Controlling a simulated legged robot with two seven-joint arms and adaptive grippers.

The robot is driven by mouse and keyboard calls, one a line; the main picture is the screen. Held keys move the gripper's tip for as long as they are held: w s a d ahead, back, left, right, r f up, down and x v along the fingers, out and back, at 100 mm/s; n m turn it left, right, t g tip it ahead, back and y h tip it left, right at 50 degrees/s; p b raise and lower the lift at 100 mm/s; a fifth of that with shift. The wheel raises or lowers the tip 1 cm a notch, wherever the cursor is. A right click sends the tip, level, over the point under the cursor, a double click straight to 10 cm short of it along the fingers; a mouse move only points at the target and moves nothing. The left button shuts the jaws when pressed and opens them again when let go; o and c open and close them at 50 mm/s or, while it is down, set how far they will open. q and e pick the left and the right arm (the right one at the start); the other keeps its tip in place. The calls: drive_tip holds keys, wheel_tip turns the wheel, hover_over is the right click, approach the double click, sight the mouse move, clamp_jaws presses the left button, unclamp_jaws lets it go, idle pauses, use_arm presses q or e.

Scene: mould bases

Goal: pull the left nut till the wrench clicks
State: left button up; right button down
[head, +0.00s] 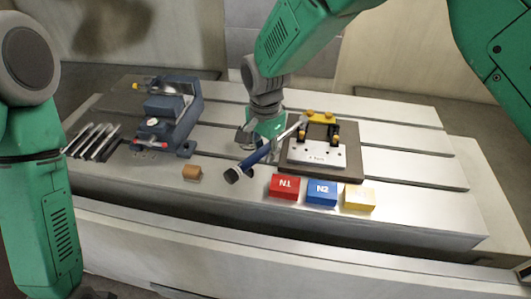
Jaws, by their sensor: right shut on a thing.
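A torque wrench (254,161) with a blue handle and black end lies slanted across the bench front. Its metal shaft runs up and right to the left side of the mould base plate (316,155). Its head is near the left black post (303,131), below a yellow bar (321,117). The left nut is too small to tell, and I cannot tell if the head sits on it. My right gripper (250,143) is shut on the wrench around the upper handle, left of the plate. My left arm hangs at the left edge; its gripper is out of view.
Red (284,187), blue (322,192) and yellow (359,198) blocks stand in front of the plate. A blue vise (172,115) and several metal bars (93,141) are farther left. The slotted bench's right side is clear.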

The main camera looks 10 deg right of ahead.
drive_tip(key=shift+w+a+r, duration=0.25)
drive_tip(key=shift+w+a, duration=0.1)
drive_tip(key=shift+w, duration=0.05)
drive_tip(key=shift+s+d+n+p, duration=1)
drive_tip(key=shift+s+n+p, duration=0.05)
drive_tip(key=shift+n, duration=0.05)
drive_tip(key=shift+s+d+f, duration=0.25)
drive_tip(key=shift+d, duration=0.05)
drive_tip(key=shift+a+r, duration=0.1)
drive_tip(key=shift+a+r+p, duration=0.15)
drive_tip(key=shift+r+p, duration=0.35)
wheel_tip(320, 180, up, 3)
drive_tip(key=shift+s+f+p, duration=0.1)
drive_tip(key=shift+p, duration=1.05)
